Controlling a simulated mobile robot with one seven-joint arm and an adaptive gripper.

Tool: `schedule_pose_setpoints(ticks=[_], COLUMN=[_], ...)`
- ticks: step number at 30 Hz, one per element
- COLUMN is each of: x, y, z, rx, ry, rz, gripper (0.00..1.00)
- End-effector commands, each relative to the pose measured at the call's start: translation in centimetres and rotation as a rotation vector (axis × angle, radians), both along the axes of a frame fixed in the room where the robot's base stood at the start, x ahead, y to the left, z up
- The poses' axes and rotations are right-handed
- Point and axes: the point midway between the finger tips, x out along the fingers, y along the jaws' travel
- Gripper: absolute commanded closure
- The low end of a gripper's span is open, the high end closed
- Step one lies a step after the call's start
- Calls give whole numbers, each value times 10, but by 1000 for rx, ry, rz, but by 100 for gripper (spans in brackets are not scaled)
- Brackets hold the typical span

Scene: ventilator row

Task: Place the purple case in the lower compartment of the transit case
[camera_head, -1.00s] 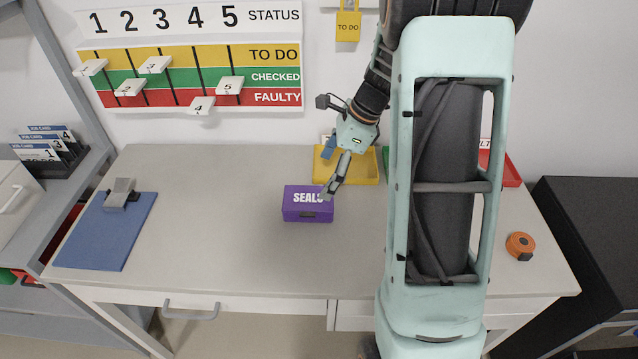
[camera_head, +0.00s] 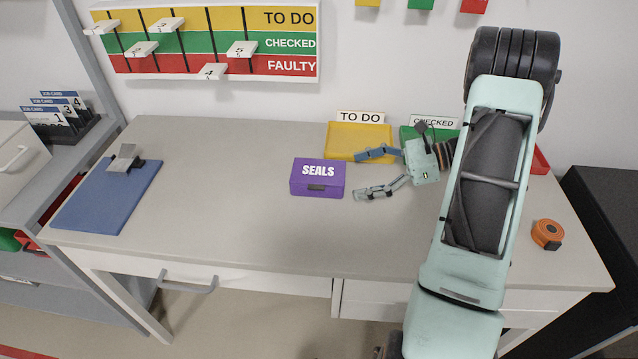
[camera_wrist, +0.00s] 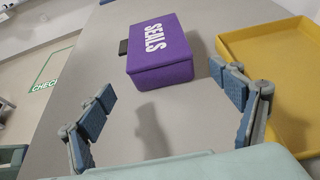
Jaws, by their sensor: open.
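The purple case (camera_head: 317,178), marked SEALS, sits closed on the grey workbench just left of my gripper. My gripper (camera_head: 366,172) is open and empty, with its fingers pointing left towards the case and a small gap between. In the wrist view the purple case (camera_wrist: 160,52) lies ahead of the open gripper (camera_wrist: 165,108), between and beyond the two fingertips. I cannot make out the transit case or its lower compartment in these frames.
A yellow TO DO tray (camera_head: 345,140) and a green CHECKED tray (camera_head: 410,132) stand at the back. A blue clipboard (camera_head: 100,200) lies at the left and an orange tape measure (camera_head: 546,234) at the right. The bench (camera_head: 225,200) is clear left of the case.

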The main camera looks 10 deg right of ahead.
Motion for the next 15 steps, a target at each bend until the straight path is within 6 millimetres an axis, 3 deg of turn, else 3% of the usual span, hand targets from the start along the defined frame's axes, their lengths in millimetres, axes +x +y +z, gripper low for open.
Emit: schedule_pose_setpoints(ticks=[15], x=[22], y=[64], z=[-22], rx=[-1], ry=[3], rz=[2], gripper=[15])
